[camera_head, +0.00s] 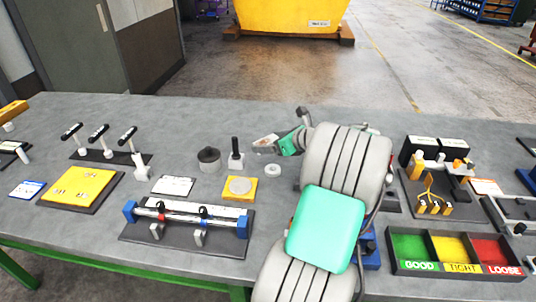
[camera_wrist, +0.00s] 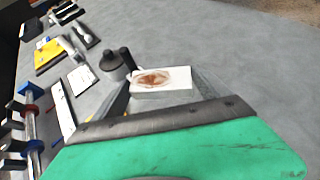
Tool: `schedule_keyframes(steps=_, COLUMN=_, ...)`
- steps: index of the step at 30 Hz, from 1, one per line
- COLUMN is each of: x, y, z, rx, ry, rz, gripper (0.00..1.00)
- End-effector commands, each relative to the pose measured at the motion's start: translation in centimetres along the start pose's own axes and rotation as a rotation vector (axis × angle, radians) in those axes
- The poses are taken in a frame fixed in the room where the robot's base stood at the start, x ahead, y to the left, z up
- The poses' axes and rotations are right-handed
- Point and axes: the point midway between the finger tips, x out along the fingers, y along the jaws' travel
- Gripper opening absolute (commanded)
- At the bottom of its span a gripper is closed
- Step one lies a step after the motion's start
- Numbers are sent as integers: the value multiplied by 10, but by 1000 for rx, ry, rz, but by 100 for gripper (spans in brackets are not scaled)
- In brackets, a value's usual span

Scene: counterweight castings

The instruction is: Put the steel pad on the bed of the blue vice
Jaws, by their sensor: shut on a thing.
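My gripper (camera_head: 279,143) is held out over the back middle of the bench, shut on a small pale block with a brown patch on its face, which I take for the steel pad (camera_head: 264,141). In the wrist view the pad (camera_wrist: 165,90) sits at the fingertips (camera_wrist: 162,92), raised above the bench as far as I can tell. A blue part (camera_head: 371,251), perhaps of the blue vice, shows beside my forearm. My arm hides most of it, and its bed cannot be seen.
A fixture with blue end blocks (camera_head: 130,212) stands front left. A yellow plate (camera_head: 238,197) bears a round grey disc. A dark pot (camera_head: 209,160), a black-handled post (camera_head: 236,155) and a white ring (camera_head: 273,170) stand near my gripper. A sorting tray (camera_head: 455,268) lies right.

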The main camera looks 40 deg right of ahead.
Motion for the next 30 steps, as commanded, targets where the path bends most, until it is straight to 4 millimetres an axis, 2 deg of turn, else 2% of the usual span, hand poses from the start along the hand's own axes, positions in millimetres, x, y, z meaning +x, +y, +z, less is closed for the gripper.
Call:
schedule_keyframes(steps=3, x=26, y=-14, z=-17, rx=2, ry=0, rz=4, gripper=13)
schedule_keyframes(steps=7, x=44, y=-26, z=-27, rx=0, ry=-1, rz=1, gripper=13)
schedule_keyframes(steps=12, x=57, y=-33, z=-36, rx=1, ry=-1, rz=1, gripper=13)
schedule_keyframes(steps=17, x=68, y=-32, z=-58, rx=1, ry=-1, rz=1, gripper=13)
schedule_keyframes(steps=26, x=70, y=-32, z=-62, rx=0, ry=-2, rz=0, gripper=13)
schedule_keyframes(steps=27, x=70, y=-32, z=-64, rx=3, ry=1, rz=1, gripper=87)
schedule_keyframes(steps=30, x=70, y=-32, z=-64, rx=2, ry=1, rz=1, gripper=95)
